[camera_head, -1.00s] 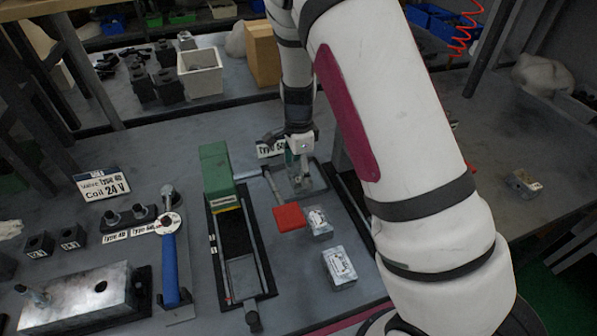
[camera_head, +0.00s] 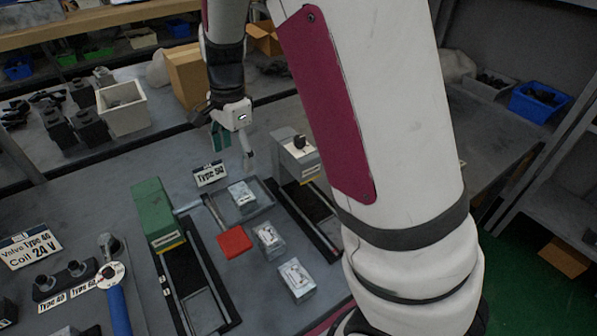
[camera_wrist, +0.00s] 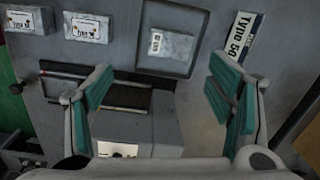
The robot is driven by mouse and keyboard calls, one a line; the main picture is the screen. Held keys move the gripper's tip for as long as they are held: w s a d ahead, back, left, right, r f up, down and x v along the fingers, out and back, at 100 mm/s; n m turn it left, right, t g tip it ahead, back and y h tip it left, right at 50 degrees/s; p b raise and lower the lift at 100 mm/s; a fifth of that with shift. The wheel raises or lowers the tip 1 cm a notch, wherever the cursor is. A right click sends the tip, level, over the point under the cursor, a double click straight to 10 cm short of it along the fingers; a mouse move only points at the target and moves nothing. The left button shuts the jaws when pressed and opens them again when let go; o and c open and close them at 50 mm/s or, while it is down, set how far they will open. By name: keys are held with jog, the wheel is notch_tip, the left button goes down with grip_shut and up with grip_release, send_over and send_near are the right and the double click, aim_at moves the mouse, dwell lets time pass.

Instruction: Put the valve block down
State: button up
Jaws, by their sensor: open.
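A silver valve block (camera_head: 242,195) lies in the shallow grey tray (camera_head: 268,204) beside the "Type 50" sign (camera_head: 210,174). The wrist view also shows this block (camera_wrist: 171,45) in the tray (camera_wrist: 186,69), label up and clear of my fingers. My gripper (camera_head: 234,150) is open and empty, raised above and behind the tray. In the wrist view, my gripper's teal-padded fingers (camera_wrist: 164,88) stand wide apart with nothing held between them. Two more valve blocks (camera_head: 268,239) (camera_head: 296,279) lie on the table in front of the tray.
A green-ended vise (camera_head: 158,213) stands to the left. A grey-jawed vise (camera_head: 297,158) stands close right of the tray and lies below my fingers in the wrist view. A cardboard box (camera_head: 190,76) stands behind.

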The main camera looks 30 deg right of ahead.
jog(key=s+r+n+t, duration=0.2)
jog(key=s+r+n, duration=0.6)
jog(key=s+r, duration=0.35)
jog(key=s+r+n+t, duration=0.1)
jog(key=s+r+n, duration=0.1)
jog(key=s+n, duration=0.6)
jog(key=s, duration=0.7)
jog(key=shift+s+d+r+t+h, duration=0.2)
jog(key=shift+s+d+t+h, duration=0.1)
jog(key=shift+t+h, duration=0.1)
jog(key=shift+r, duration=0.25)
